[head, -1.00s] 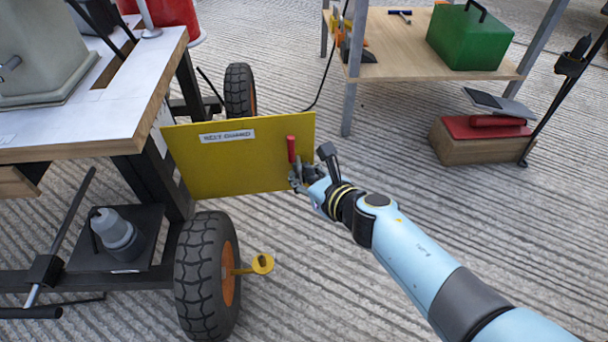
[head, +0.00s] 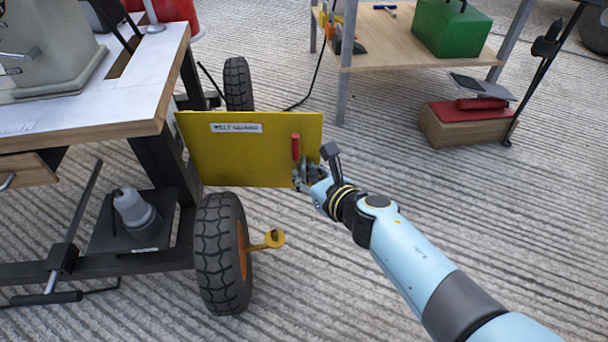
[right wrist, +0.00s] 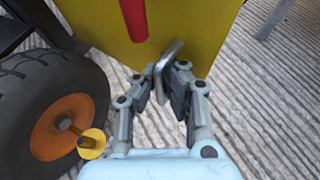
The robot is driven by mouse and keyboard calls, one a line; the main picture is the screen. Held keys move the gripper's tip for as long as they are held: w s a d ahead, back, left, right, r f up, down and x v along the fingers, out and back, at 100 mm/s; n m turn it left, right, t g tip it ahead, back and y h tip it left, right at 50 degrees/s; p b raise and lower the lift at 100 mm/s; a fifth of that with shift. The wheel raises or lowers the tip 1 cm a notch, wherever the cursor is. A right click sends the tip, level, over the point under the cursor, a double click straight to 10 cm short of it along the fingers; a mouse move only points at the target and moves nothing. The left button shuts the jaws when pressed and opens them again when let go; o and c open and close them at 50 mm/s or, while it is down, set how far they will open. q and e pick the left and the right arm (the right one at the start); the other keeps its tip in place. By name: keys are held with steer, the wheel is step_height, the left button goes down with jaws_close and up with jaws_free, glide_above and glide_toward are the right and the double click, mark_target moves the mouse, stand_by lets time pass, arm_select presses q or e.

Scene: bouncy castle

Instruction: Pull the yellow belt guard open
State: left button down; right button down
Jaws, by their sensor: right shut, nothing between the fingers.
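The yellow belt guard (head: 240,160) is a flat panel with a white label, standing out from the side of the wheeled bench, above and behind the near tyre. A red handle (head: 295,147) and a small metal fitting are near its right edge. The red handle also shows in the right wrist view (right wrist: 134,18). My right gripper (head: 304,178) is at that edge, just below the red handle. In the right wrist view its fingers (right wrist: 164,84) are shut around the metal fitting's place, with no firm grip on it visible. My left gripper is not in view.
Black tyres (head: 222,253) stand below the bench (head: 95,105), and a yellow knob (head: 274,238) sticks out beside the near one. A wooden shelf (head: 400,45) with a green box (head: 452,28) stands at the back right.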

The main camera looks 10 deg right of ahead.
steer(key=c, duration=1.4)
jaws_free()
steer(key=shift+w+r, duration=0.3)
steer(key=shift+r, duration=0.1)
steer(key=shift+s+f, duration=0.1)
steer(key=shift+s, duration=0.05)
steer(key=shift+s, duration=0.15)
steer(key=v, duration=1.1)
steer(key=shift+s+d, duration=0.1)
steer(key=shift+s, duration=0.25)
